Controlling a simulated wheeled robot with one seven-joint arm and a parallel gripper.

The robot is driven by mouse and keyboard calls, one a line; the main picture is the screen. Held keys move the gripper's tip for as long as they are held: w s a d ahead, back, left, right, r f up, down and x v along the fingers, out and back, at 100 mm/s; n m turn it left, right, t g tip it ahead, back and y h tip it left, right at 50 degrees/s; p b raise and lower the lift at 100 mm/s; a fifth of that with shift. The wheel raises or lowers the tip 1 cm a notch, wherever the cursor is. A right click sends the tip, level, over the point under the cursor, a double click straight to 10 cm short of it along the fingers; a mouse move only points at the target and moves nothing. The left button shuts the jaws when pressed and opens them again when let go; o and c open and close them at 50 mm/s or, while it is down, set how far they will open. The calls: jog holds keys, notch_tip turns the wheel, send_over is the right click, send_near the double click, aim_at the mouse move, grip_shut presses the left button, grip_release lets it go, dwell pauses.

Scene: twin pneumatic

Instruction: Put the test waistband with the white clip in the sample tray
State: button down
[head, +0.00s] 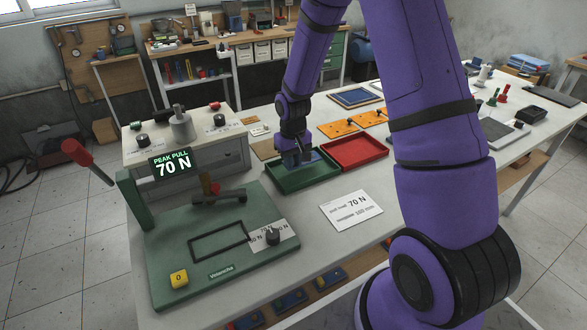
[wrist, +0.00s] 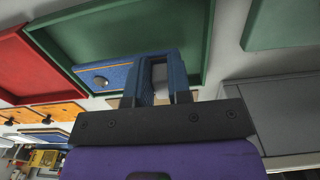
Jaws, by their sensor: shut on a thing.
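My gripper (head: 300,160) is low over the green tray (head: 293,183), pointing down. In the wrist view my gripper (wrist: 160,85) is shut on the blue waistband (wrist: 105,77), which extends to the left of the fingers and carries a round metal button. The green tray also shows behind the band in the wrist view (wrist: 208,45). Whether the band touches the tray floor is unclear.
A red tray (head: 355,151) stands right of the green one. Several orange boards (head: 338,129) lie behind it. A green test stand (head: 165,240) with a 70 N display (head: 171,165) is at the left front. A white card (head: 350,210) lies in front.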

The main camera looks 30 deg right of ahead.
jog(key=shift+w+d+f, duration=0.15)
jog(key=shift+f, duration=1.65)
jog(key=c, duration=1.1)
grip_release()
jog(key=shift+f, duration=0.1)
jog(key=shift+o, duration=0.2)
notch_tip(320, 180, up, 13)
jog(key=shift+f, duration=0.15)
jog(key=s+a+r+t, duration=0.1)
jog(key=s+r, duration=0.5)
jog(key=r, duration=0.3)
jog(key=s+a+r+t, duration=0.1)
jog(key=s+r+t, duration=0.1)
jog(key=s+r, duration=0.55)
jog(key=s+a+r+t, duration=0.1)
jog(key=s+r, duration=0.3)
jog(key=s, duration=0.3)
jog(key=s+a+r+t, duration=0.1)
jog(key=s+r, duration=0.3)
jog(key=s, duration=0.4)
jog(key=shift+s+r, duration=0.3)
